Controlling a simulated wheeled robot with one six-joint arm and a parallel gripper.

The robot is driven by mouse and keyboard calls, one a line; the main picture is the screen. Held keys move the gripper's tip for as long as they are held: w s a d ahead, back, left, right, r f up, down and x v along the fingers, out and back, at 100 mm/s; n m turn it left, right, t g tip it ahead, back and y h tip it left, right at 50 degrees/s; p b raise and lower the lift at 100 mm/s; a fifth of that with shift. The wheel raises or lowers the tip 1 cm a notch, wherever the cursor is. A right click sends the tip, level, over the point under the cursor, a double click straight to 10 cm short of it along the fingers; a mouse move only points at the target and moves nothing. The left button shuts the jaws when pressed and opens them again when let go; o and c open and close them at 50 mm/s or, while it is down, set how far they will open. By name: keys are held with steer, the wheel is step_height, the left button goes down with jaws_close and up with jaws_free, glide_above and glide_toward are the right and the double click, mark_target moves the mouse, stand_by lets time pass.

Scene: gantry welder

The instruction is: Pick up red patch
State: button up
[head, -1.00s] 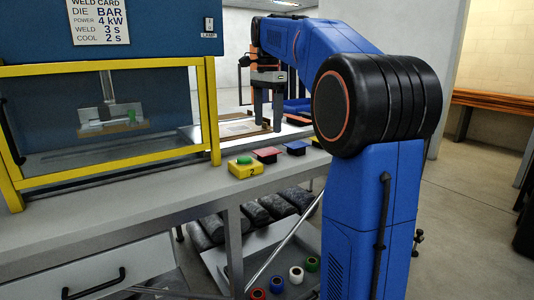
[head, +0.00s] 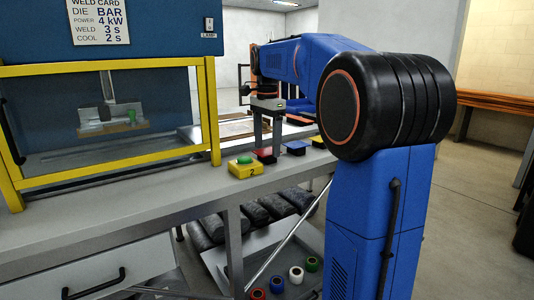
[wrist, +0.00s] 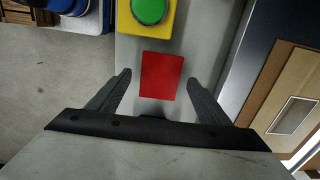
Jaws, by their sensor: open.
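In the head view the red patch (head: 265,152) is partly hidden behind my gripper. My gripper (head: 266,147) points down over it. In the wrist view my gripper (wrist: 160,80) is open and empty, with one finger on each side of the patch and a gap on both sides. I cannot tell how far the fingertips are above the bench top.
A yellow box with a green button (head: 244,167) stands close beside the patch. A yellow-framed welder guard (head: 110,66) stands at left. A board (wrist: 297,113) lies nearby on the bench.

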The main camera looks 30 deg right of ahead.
steer(key=shift+f, duration=0.25)
stand_by(0.5)
steer(key=shift+c, duration=0.6)
steer(key=c, duration=1)
